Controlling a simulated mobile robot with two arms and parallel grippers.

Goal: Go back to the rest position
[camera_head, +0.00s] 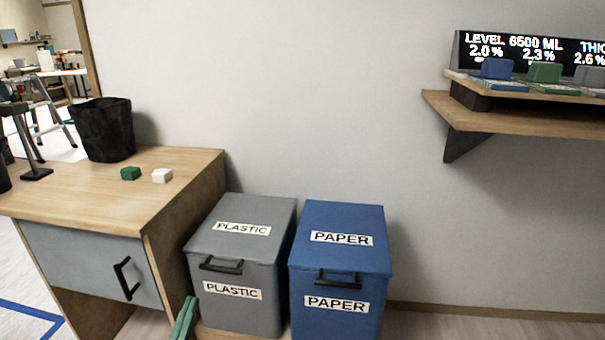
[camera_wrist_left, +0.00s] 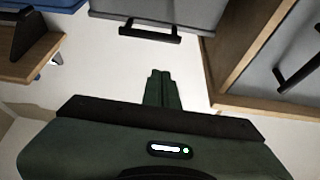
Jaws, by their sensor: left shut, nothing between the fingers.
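My left gripper (camera_head: 185,316) shows at the bottom edge of the head view, in front of the grey plastic bin and beside the wooden desk. Its green fingers are together and hold nothing. In the left wrist view the shut fingers (camera_wrist_left: 160,76) point toward the black handle of the grey bin (camera_wrist_left: 160,8), apart from it. My right gripper is in neither view.
The grey bin (camera_head: 243,235) and a blue paper bin (camera_head: 342,262) stand closed against the wall. The desk (camera_head: 95,200) carries a black basket (camera_head: 104,130), a green block (camera_head: 130,173) and a white block (camera_head: 162,175). A wall shelf (camera_head: 530,118) juts out at the upper right.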

